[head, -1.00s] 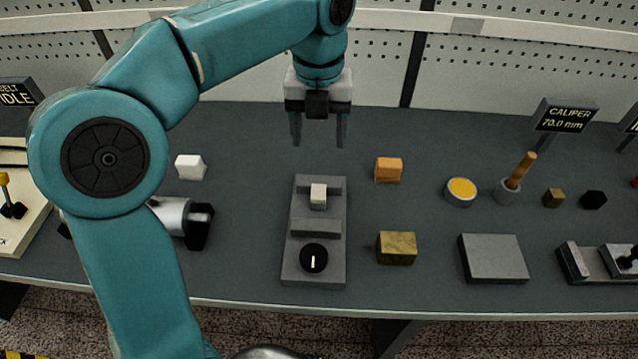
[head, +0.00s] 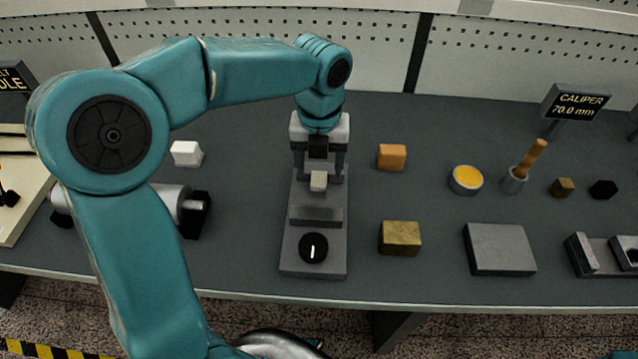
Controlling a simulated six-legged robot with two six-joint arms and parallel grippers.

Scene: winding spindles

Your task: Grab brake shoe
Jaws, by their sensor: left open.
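A small pale block (head: 318,181), which looks like the brake shoe though no label marks it, sits in the grey fixture (head: 292,262) with a black knob (head: 313,248). My left gripper (head: 318,174) points down over the far end of the fixture. Its jaws are open, with one finger on each side of the pale block. I cannot tell whether the fingers touch it. My right gripper is out of view.
A white block (head: 186,153) and a grey cylinder on a black mount (head: 195,215) lie left. An orange block (head: 391,157), a brass block (head: 400,238), a yellow-topped tin (head: 466,180) and a grey plate (head: 499,249) lie right, with bare table between.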

